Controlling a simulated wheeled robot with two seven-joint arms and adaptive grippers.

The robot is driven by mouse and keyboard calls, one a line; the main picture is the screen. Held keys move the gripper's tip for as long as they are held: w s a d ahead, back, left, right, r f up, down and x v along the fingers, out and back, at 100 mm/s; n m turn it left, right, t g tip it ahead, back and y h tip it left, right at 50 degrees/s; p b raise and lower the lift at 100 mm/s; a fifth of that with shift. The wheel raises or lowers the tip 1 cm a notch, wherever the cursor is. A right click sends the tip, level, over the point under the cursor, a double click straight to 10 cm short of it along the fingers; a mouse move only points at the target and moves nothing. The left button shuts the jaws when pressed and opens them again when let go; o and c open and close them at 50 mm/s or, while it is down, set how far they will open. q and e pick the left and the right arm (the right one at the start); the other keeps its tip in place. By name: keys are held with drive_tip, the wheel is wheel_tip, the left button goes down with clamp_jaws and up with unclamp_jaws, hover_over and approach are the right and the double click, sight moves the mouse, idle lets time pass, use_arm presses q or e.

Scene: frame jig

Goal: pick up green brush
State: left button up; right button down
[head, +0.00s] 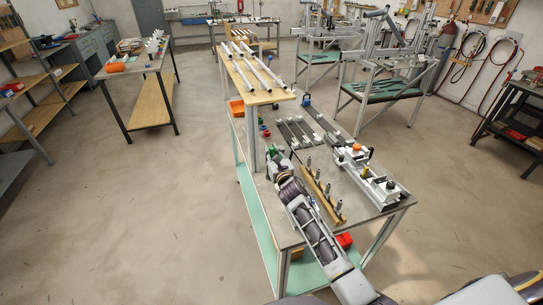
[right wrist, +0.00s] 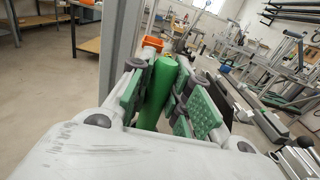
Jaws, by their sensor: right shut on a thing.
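The green brush shows in the right wrist view as a green upright cylinder (right wrist: 158,92) between the two finger pads of my right gripper (right wrist: 165,95). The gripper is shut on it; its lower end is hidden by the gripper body. In the head view my right arm reaches in from the bottom, and my right gripper (head: 273,155) is at the left side of the workbench, near the post of the raised shelf. The brush cannot be made out clearly there. My left gripper is not in view.
The workbench (head: 357,213) holds a wooden peg rack (head: 322,195), grey bars (head: 297,132) and a fixture with an orange part (head: 356,148). White tubes lie on the raised shelf (head: 253,97). An orange bin (head: 236,107) is beside the post. The floor at left is clear.

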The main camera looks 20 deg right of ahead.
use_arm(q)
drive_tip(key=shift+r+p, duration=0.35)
use_arm(e)
drive_tip(key=shift+r, duration=4.65)
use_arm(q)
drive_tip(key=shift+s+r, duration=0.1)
